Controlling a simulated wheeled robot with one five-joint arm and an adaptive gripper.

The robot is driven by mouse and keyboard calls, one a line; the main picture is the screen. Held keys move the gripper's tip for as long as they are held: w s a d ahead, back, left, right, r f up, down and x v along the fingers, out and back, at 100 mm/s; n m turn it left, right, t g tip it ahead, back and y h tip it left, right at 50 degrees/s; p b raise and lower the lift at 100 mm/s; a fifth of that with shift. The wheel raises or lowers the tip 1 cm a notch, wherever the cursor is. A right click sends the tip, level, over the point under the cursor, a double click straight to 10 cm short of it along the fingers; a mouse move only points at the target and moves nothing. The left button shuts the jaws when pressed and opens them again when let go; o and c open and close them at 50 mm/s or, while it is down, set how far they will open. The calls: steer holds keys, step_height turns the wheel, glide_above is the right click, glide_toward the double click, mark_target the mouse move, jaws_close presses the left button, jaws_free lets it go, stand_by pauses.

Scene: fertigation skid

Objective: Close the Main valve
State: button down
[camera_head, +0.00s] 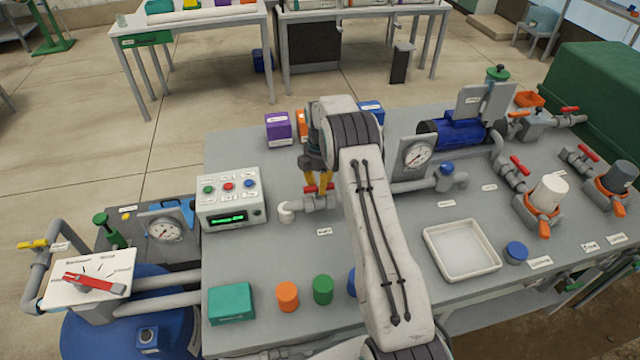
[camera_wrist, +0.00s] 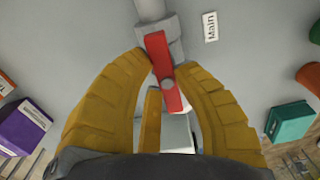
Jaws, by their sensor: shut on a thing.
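The Main valve has a red lever handle (camera_head: 313,188) on a grey pipe at the middle of the skid table. The lever also shows in the wrist view (camera_wrist: 162,62), lying roughly in line with the pipe. The label "Main" (camera_wrist: 210,26) is beside it on the table. My gripper (camera_head: 320,181) reaches down over the valve from above. In the wrist view its yellow fingers (camera_wrist: 167,76) stand on both sides of the lever, shut on it. My arm hides part of the pipe to the right in the head view.
A control box (camera_head: 231,199) with buttons stands just left of the valve. A purple box (camera_head: 278,128) is behind it. A pressure gauge (camera_head: 418,154) and a blue pump (camera_head: 460,133) stand to the right. Orange (camera_head: 287,296) and green (camera_head: 323,289) cylinders stand in front.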

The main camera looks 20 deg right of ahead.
steer(key=shift+f, duration=0.1)
steer(key=m+b, duration=0.2)
steer(key=m, duration=0.2)
steer(key=shift+s+b, duration=0.15)
steer(key=shift+b, duration=0.15)
steer(key=m+b, duration=0.1)
steer(key=m, duration=0.3)
steer(key=shift+s+d+m, duration=0.1)
steer(key=shift+s+m, duration=0.05)
steer(key=shift+m, duration=0.25)
steer(key=m+b, duration=0.1)
steer(key=m, duration=0.3)
steer(key=shift+s+m, duration=0.15)
steer(key=shift+m, duration=0.15)
steer(key=m, duration=0.4)
steer(key=shift+s+b, duration=0.15)
steer(key=shift+b, duration=0.15)
steer(key=shift+m, duration=0.3)
steer(key=c, duration=0.9)
jaws_free()
steer(key=shift+a, duration=0.2)
steer(key=shift+c, duration=0.2)
